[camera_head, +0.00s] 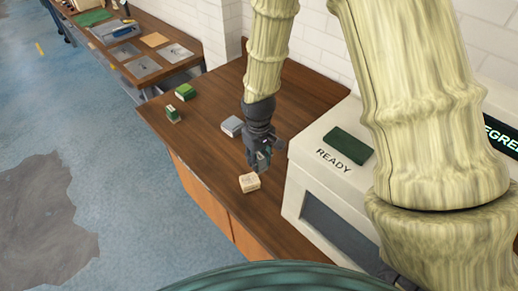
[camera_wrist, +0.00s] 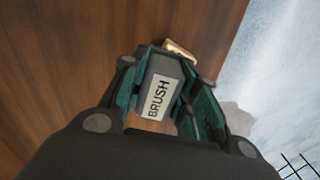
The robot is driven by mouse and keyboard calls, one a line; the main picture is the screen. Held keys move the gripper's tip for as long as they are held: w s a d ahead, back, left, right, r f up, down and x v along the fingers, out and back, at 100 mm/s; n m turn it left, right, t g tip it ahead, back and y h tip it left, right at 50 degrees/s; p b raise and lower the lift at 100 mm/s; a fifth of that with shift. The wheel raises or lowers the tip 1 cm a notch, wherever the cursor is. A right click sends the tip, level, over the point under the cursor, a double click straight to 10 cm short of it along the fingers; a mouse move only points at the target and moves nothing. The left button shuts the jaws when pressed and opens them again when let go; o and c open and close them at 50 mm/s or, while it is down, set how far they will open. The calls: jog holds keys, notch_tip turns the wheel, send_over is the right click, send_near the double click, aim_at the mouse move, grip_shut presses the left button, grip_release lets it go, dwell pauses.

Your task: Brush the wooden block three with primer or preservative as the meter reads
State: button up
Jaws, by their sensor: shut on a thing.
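My gripper (camera_head: 263,158) is above the brown wooden worktable (camera_head: 215,160). In the wrist view my gripper (camera_wrist: 172,88) is shut on a grey block-shaped brush (camera_wrist: 158,92) with a white label reading BRUSH. A pale wooden block (camera_head: 249,182) lies on the table just below and in front of my gripper. It also shows in the wrist view (camera_wrist: 180,50), partly hidden behind the brush and fingers. I cannot read a number on it, or tell whether the brush touches it. A white machine (camera_head: 318,178) marked READY, with a dark green panel on top, stands to the right.
A grey box (camera_head: 232,126) lies behind my gripper. Two green boxes, one farther (camera_head: 186,92) and one nearer (camera_head: 173,114), stand at the table's left. A second bench (camera_head: 150,55) with flat panels is at the back left. A dark sign (camera_head: 503,135) shows at the right edge.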

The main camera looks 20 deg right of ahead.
jog(key=shift+r+p, duration=0.75)
jog(key=shift+r, duration=0.65)
jog(key=shift+f, duration=0.1)
